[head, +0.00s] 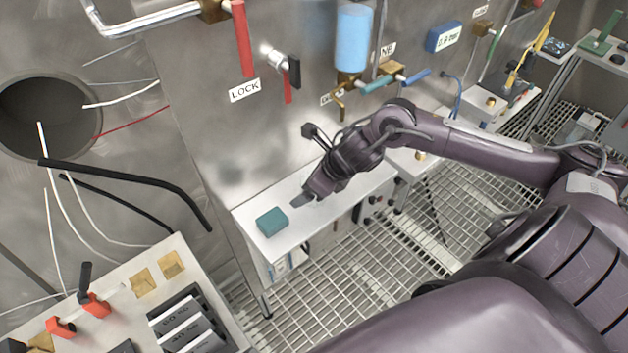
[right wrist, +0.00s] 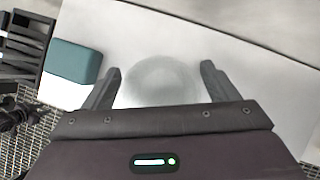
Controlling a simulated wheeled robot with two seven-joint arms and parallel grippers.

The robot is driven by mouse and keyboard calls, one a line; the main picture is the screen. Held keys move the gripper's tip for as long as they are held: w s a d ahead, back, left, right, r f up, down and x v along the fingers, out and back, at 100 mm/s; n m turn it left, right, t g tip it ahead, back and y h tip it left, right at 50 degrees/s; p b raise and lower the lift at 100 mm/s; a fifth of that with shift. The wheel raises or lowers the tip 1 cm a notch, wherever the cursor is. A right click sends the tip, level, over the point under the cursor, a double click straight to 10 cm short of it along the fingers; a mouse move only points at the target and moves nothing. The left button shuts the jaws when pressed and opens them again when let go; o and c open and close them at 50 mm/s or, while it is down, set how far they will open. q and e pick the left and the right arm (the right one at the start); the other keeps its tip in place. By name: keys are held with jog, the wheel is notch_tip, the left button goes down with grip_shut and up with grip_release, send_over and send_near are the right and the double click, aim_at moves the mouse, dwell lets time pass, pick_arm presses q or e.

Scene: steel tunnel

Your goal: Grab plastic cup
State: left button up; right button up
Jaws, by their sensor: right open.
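The plastic cup (right wrist: 160,80) shows in the right wrist view as a pale, translucent round shape on the white surface. It lies between the two fingers of my right gripper (right wrist: 157,72), with visible room on both sides. The fingers are apart. Its near edge is partly hidden by the gripper body. In the head view my right gripper (head: 302,198) is low over the white bench top, and I cannot make out the cup there. My left gripper is not in view.
A teal block (head: 272,222) stands on the white bench top (head: 250,208), left of the gripper; it also shows in the right wrist view (right wrist: 74,62). A steel wall with valves and a blue cylinder (head: 353,40) rises behind. A control panel (head: 215,310) is at lower left.

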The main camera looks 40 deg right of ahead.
jog(key=c, duration=1.1)
jog(key=shift+r, duration=0.15)
